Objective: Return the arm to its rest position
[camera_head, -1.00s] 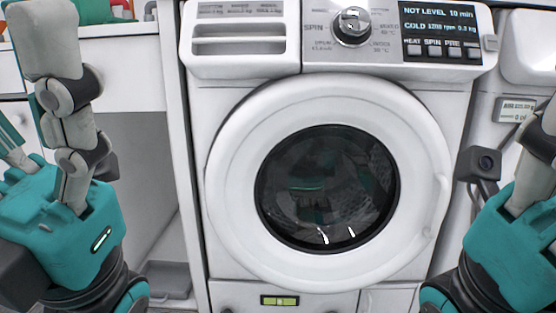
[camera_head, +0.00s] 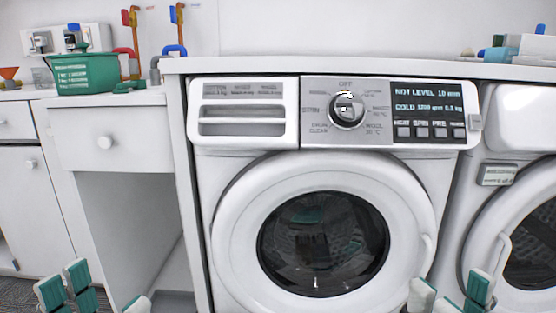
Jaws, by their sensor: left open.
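My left gripper (camera_head: 106,297) shows only as teal-and-white fingertips at the bottom left edge. Its fingers stand apart with nothing visible between them. My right gripper (camera_head: 449,298) shows as similar fingertips at the bottom right, also spread and empty as far as I can see. The rest of both arms is below the picture. Both grippers appear in front of the white washing machine (camera_head: 230,225) and the cabinet beside it. I cannot tell how far they are from these.
The washer's round door (camera_head: 405,240) is closed, and its display (camera_head: 428,103) reads NOT LEVEL. A second machine (camera_head: 515,110) stands at right. A green basket (camera_head: 85,75) sits on the left counter. A drawer (camera_head: 110,145) above an open recess lies left of the washer.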

